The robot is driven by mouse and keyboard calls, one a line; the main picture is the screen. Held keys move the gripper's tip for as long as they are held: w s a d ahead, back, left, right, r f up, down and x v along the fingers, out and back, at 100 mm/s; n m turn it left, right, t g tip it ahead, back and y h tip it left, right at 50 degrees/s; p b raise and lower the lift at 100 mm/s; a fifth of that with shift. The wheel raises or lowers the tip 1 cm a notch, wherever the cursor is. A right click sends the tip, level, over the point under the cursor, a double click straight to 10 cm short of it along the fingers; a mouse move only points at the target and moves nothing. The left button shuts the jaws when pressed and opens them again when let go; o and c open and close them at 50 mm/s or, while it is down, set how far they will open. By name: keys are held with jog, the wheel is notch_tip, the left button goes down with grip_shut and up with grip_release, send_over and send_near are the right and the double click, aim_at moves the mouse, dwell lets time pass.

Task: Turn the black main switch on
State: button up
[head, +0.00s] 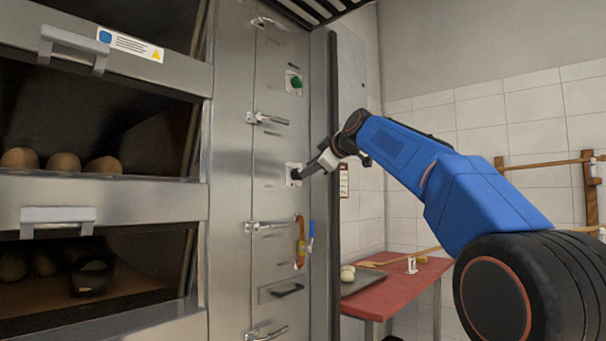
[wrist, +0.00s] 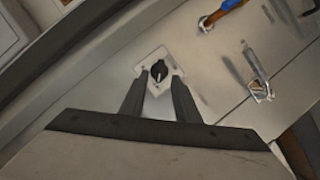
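The black main switch (wrist: 159,70) is a small rotary knob with a light mark, on a pale square plate (wrist: 150,62). In the head view the plate (head: 289,168) sits on the steel column between two bar handles, and the knob is mostly hidden by my gripper. My gripper (head: 304,172) reaches to the plate from the right. In the wrist view my gripper (wrist: 159,88) has its two fingers apart, with their tips at either side of the knob's lower part. I cannot tell whether they touch the knob.
A green knob (head: 296,82) sits higher on the column. Bar handles (head: 270,119) and (head: 268,226) are handles above and below the switch. Deck ovens with loaves (head: 63,162) stand left; a red table (head: 400,288) stands right.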

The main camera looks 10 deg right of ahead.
aim_at(297, 174)
jog(key=shift+x, duration=2.35)
grip_shut()
